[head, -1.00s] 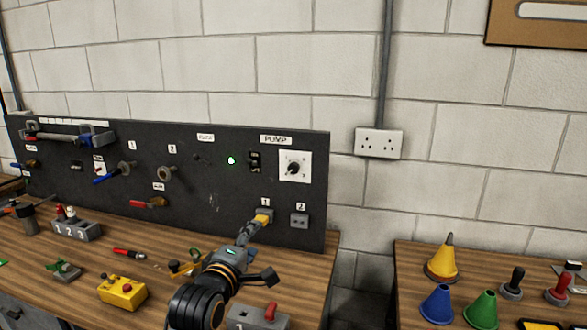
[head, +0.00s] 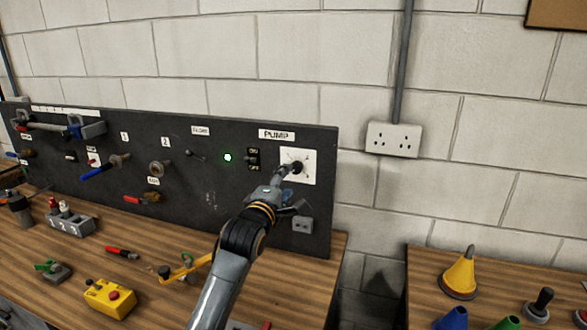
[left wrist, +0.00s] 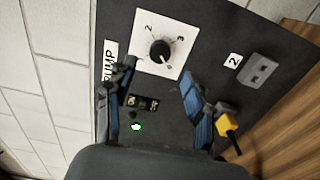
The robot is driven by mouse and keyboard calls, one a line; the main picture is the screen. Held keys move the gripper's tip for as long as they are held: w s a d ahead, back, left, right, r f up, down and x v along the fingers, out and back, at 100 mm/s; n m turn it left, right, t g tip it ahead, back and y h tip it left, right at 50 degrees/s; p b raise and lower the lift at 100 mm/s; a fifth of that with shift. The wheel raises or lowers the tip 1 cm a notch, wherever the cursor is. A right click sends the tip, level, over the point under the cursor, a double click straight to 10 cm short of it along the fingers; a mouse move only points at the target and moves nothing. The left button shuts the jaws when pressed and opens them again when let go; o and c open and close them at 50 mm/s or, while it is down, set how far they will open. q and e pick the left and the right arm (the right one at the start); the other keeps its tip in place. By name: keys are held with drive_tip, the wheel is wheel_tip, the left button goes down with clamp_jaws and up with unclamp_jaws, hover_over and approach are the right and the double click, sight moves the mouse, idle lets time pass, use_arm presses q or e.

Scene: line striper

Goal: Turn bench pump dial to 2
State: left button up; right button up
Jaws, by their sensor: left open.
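The pump dial (head: 298,166) is a black knob on a white square plate under the PUMP label (head: 276,134), at the right end of the dark panel. In the left wrist view the dial (left wrist: 160,51) shows in full, with 2 and 3 readable on its plate. A pale mark shows at the knob's lower right edge; I cannot tell which number it points to. My left gripper (head: 284,173) is open in front of the dial and partly covers it in the head view. In the left wrist view its fingers (left wrist: 157,74) are spread, with the knob beyond the tips, between them. My right gripper is out of view.
The ON/OFF switch (head: 253,158) and a lit green lamp (head: 228,157) sit left of the dial. A grey socket (head: 302,225) is below it. A yellow plug (left wrist: 228,122) is near one finger in the wrist view. A yellow box (head: 109,297) stands on the bench.

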sight(295, 170)
use_arm(q)
drive_tip(key=p+x, duration=0.1)
drive_tip(key=x, duration=0.4)
drive_tip(key=shift+w+d, duration=0.15)
drive_tip(key=shift+w, duration=0.2)
drive_tip(key=shift+w+d, duration=0.1)
drive_tip(key=shift+w, duration=0.3)
clamp_jaws()
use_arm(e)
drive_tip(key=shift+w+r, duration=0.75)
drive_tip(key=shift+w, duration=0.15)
